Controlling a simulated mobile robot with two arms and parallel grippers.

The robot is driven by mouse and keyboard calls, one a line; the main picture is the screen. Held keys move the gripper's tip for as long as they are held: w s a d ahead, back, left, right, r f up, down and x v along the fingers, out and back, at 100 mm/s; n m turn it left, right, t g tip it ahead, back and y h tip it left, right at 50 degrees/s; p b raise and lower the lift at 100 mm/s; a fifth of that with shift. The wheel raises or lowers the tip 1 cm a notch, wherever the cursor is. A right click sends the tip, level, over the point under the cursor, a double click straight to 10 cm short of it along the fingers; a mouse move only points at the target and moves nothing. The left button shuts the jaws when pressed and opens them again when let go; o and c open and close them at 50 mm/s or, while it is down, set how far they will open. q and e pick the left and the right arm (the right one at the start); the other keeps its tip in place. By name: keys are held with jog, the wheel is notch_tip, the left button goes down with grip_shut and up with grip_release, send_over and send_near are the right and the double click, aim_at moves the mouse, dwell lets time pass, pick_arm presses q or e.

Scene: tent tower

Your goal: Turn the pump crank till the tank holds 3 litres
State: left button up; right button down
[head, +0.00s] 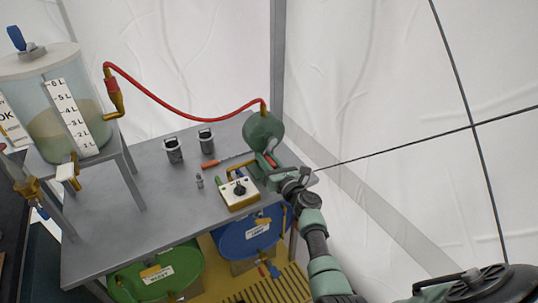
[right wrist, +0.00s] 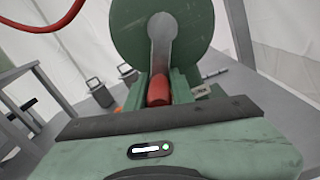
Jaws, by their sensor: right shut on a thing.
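The clear tank (head: 45,95) stands on a raised grey stand at the left in the head view. The green round pump (head: 262,131) stands at the table's right end. In the right wrist view its grey crank arm (right wrist: 162,45) points down to a red handle (right wrist: 158,92). My right gripper (head: 280,174) is shut on this handle. My left gripper is out of view.
A red hose (head: 185,117) arches from the pump to a brass fitting by the tank. Two dark canisters (head: 173,150) and a switch box (head: 239,192) stand on the grey table (head: 130,195). Green (head: 155,275) and blue (head: 245,240) drums sit below.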

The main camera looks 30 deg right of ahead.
aim_at(253, 142)
jog(key=a+r+m+p, duration=0.1)
jog(key=m+p, duration=0.1)
jog(key=a+r+m+p, duration=0.1)
jog(key=r+m+p, duration=0.1)
jog(key=m+p, duration=0.1)
jog(key=a+r+m+p, duration=0.1)
jog(key=m+p, duration=0.1)
jog(key=m, duration=0.1)
jog(key=shift+w+r+p, duration=0.1)
jog(key=shift+r+p, duration=0.05)
jog(key=shift+p, duration=0.25)
jog(key=shift+a+r+m+p, duration=0.15)
jog(key=shift+r+m+p, duration=0.35)
jog(key=shift+m+p, duration=0.55)
jog(key=shift+r+m+p, duration=0.4)
jog(key=shift+m+p, duration=0.15)
jog(key=shift+m, duration=0.3)
jog(key=c, duration=1.3)
grip_release()
jog(key=shift+o, duration=0.2)
jog(key=shift+f, duration=0.15)
